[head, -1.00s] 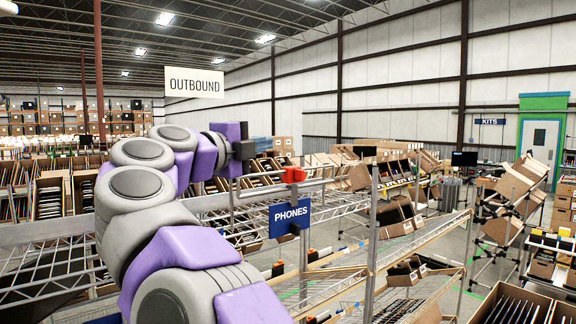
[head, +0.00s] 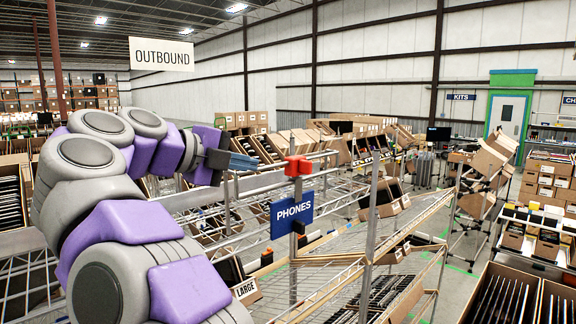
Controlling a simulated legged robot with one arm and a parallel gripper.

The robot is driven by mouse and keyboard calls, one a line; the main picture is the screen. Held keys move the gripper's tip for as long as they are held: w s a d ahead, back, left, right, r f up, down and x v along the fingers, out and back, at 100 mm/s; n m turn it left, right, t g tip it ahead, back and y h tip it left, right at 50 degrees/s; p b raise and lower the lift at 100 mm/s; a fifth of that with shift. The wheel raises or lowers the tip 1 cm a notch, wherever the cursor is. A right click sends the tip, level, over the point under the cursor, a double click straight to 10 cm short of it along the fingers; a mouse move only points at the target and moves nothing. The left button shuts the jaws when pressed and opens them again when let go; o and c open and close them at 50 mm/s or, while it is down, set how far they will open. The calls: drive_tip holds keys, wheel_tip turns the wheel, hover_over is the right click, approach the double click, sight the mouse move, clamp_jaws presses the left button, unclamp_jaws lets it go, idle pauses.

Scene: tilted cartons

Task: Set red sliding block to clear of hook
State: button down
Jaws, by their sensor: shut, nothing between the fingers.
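The red sliding block (head: 297,165) sits at the top of a thin dark upright that bears the blue PHONES sign (head: 292,215), beside a grey horizontal rail of the wire rack. My gripper (head: 243,162) is at the end of my purple and grey arm, to the left of the red block. Its fingers point right toward the block and look closed together. A gap shows between the fingertips and the block. No hook can be made out clearly.
Wire rack shelves (head: 330,262) run below and to the right of the sign. A metal post (head: 370,215) stands right of the red block. Tilted cartons (head: 380,200) sit behind it. An open carton (head: 510,295) is at the lower right.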

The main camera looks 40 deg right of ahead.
approach(305, 167)
drive_tip(key=x, duration=0.5)
drive_tip(key=shift+d+f, duration=0.25)
drive_tip(key=shift+f, duration=0.2)
drive_tip(key=shift+d, duration=0.35)
drive_tip(key=shift+r, duration=0.1)
drive_tip(key=shift+w+d+p, duration=0.1)
drive_tip(key=shift+d+p, duration=0.25)
drive_tip(key=shift+p, duration=0.05)
drive_tip(key=d+p, duration=0.7)
drive_tip(key=d, duration=0.3)
drive_tip(key=shift+w+d, duration=0.3)
drive_tip(key=shift+w, duration=0.1)
